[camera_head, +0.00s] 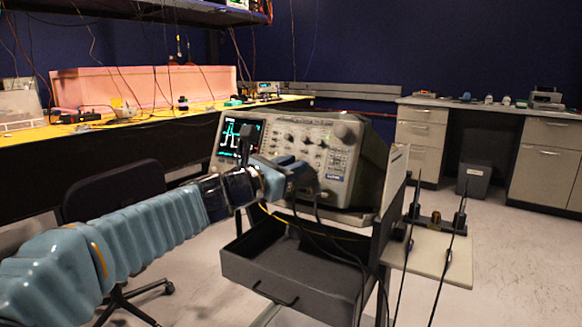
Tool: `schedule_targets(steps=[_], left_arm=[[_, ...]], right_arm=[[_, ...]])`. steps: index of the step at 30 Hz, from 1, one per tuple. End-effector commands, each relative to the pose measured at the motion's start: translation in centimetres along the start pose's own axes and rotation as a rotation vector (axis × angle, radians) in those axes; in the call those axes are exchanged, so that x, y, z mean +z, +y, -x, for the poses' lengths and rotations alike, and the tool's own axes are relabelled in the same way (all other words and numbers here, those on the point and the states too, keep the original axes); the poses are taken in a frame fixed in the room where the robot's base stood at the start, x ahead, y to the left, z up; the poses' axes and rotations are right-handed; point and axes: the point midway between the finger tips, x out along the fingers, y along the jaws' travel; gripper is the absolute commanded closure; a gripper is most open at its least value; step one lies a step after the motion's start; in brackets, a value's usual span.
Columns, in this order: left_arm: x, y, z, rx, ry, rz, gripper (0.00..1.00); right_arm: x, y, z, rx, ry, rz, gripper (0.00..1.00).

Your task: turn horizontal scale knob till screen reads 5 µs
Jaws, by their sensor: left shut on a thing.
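The oscilloscope (340,130) is a grey-beige box on a cart, its front panel facing me. Its screen (252,128) at the panel's left shows a bright trace and small text that I cannot read. My left arm reaches in from the lower left, and its blue gripper (288,162) is against the lower middle of the panel. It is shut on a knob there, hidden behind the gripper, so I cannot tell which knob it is. Other knobs show above it. My right gripper is not in view.
The black cart drawer (290,265) is open below the oscilloscope, with cables hanging in front. A side shelf (425,262) with upright probes is at right. A black chair (115,190) stands behind my left arm.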

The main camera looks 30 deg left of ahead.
Motion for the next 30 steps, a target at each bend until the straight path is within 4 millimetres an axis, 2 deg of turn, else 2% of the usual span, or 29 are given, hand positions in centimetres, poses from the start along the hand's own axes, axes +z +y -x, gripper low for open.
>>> schedule_targets(steps=[10, 30], left_arm=[[0.0, 0.0, 0.0, -0.037, 0.004, -0.071, 1.0], [0.1, 0.3, -0.1, -0.201, 0.017, -0.424, 1.0]], right_arm=[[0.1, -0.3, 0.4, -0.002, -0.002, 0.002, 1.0], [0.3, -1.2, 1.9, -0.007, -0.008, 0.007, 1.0]])
